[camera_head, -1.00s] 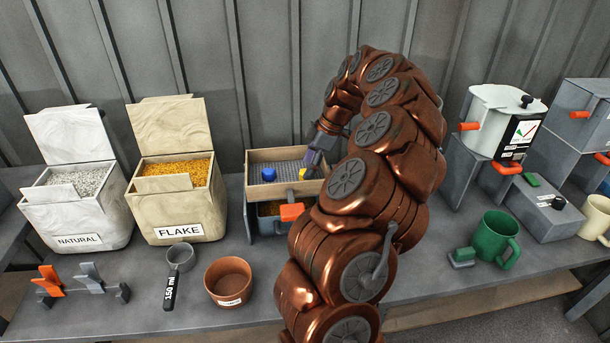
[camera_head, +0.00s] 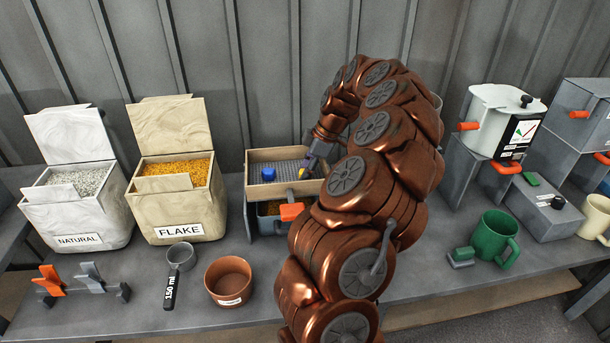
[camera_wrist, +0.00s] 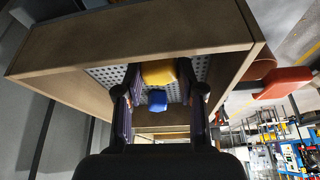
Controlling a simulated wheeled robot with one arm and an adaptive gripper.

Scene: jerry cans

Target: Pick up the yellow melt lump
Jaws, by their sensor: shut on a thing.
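The yellow melt lump (camera_wrist: 158,73) sits between the two fingers of my gripper (camera_wrist: 160,88) in the wrist view, and the fingers are shut on it. In the head view my gripper (camera_head: 306,170) is at the right part of the sieve tray (camera_head: 262,189), and only a sliver of yellow shows at its tips. A blue lump (camera_head: 269,174) rests on the perforated floor of the tray, left of my gripper. It also shows in the wrist view (camera_wrist: 157,100), apart from the yellow lump. I cannot tell whether the yellow lump touches the tray floor.
The tray's wooden walls (camera_wrist: 130,42) surround my gripper closely. An orange handle (camera_head: 291,211) juts from the unit below the tray. The natural bin (camera_head: 77,208) and flake bin (camera_head: 181,205) stand left. A brown pot (camera_head: 228,288) and a scoop (camera_head: 180,257) stand in front.

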